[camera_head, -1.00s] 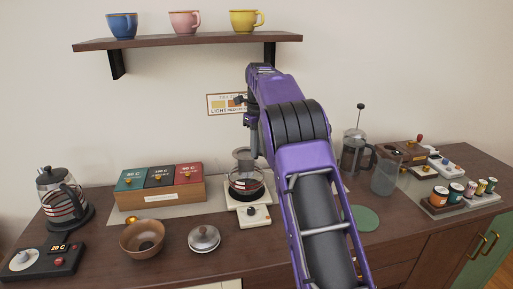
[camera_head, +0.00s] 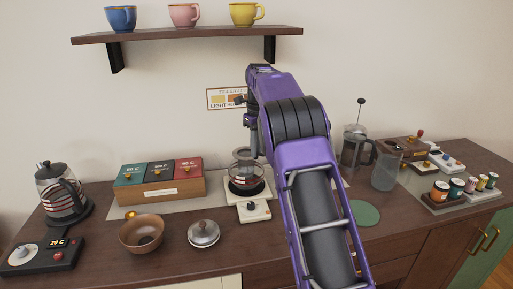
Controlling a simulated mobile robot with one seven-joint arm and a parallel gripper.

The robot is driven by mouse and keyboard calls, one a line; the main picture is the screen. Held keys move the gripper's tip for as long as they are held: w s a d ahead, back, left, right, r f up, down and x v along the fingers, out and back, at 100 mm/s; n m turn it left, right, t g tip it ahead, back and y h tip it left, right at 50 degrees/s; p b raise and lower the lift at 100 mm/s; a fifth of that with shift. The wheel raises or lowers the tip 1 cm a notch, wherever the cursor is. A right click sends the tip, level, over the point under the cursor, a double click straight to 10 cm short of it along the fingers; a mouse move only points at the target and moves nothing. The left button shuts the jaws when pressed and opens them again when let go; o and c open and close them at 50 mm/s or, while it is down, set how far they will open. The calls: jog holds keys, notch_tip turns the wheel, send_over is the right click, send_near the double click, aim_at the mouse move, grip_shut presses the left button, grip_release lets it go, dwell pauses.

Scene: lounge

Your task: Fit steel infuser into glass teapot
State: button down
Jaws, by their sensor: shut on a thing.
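The glass teapot (camera_head: 247,188) stands on a small white scale-like base at the middle of the counter, with dark reddish bands showing in its lower part. The grey steel infuser (camera_head: 242,157) is upright at the teapot's mouth. Its lower end appears to be within the glass, but how deep it sits is hard to tell. My gripper (camera_head: 254,151) points down just right of the infuser's top and is shut on it. The fingertips are small and partly hidden by my purple arm.
A metal lid (camera_head: 203,233) and a brown bowl (camera_head: 141,234) lie in front to the left. A box of tea drawers (camera_head: 160,184) stands behind them. A kettle (camera_head: 62,195) is at far left. A French press (camera_head: 353,150) and a glass jug (camera_head: 385,172) stand right of my arm.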

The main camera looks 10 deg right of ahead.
jog(key=shift+f+b, duration=0.45)
jog(key=shift+f, duration=0.6)
jog(key=c, duration=0.8)
grip_release()
jog(key=shift+c, duration=0.2)
jog(key=shift+r, duration=0.2)
notch_tip(320, 180, up, 3)
jog(key=p, duration=0.3)
jog(key=shift+s, duration=0.1)
jog(key=shift+s+d+r+p, duration=0.1)
jog(key=shift+r+p, duration=0.4)
jog(key=shift+r, duration=0.85)
